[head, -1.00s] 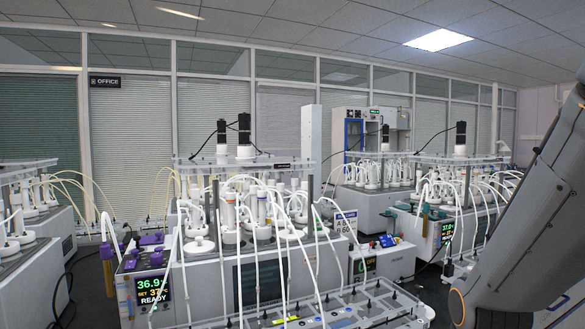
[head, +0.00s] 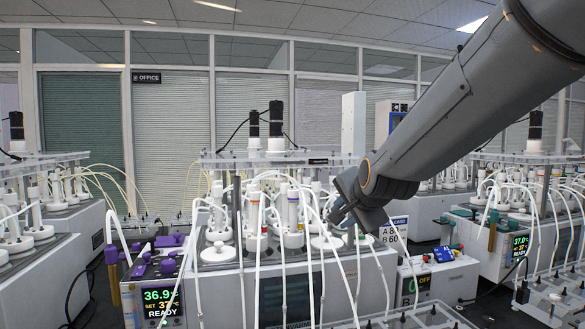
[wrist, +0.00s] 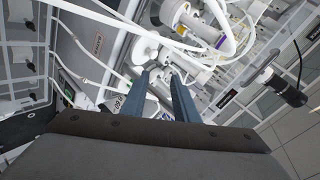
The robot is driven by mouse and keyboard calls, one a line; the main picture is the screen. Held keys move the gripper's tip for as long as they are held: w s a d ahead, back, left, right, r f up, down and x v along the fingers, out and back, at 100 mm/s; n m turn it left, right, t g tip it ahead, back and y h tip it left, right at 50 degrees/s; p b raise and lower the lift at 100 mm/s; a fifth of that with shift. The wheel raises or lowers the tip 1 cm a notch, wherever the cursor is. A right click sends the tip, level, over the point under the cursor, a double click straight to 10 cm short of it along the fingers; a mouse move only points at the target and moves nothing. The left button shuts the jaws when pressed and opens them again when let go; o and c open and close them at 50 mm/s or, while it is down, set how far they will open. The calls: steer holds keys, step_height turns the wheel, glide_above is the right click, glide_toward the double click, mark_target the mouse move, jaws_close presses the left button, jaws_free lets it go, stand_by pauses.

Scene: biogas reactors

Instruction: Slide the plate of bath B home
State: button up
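The middle bath (head: 222,281) has a 36.9 display (head: 163,303) reading READY. Over it is a clear top plate (head: 225,158) with a dark label, too small to read, and black motors (head: 275,118). The right bath (head: 487,243) has a 37.0 display (head: 520,245) and a similar top plate (head: 490,156). Contact cannot be told.
White tubes (head: 330,265) hang down the middle bath's front. A card (head: 393,233) showing A and B numbers stands at its right, above a small box with a display (head: 425,284). Another bath (head: 30,262) stands at the left. A tubing rack (head: 420,316) lies low in front.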

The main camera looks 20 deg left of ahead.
mark_target(289, 163)
steer(key=a+r+m+t+y, duration=0.2)
steer(key=a+r+m+y, duration=0.1)
steer(key=a+r, duration=0.95)
steer(key=shift+w+d+r+p+x, duration=0.15)
steer(key=shift+p+x, duration=0.2)
steer(key=shift+x, duration=1)
steer(key=shift+w+d+r+p+x, duration=0.2)
steer(key=shift+p+x, duration=0.15)
steer(key=shift+x, duration=0.95)
steer(key=shift+w+d+r+p+x, duration=0.15)
steer(key=shift+p+x, duration=0.2)
steer(key=shift+x, duration=1)
steer(key=shift+s, duration=0.15)
jaws_close()
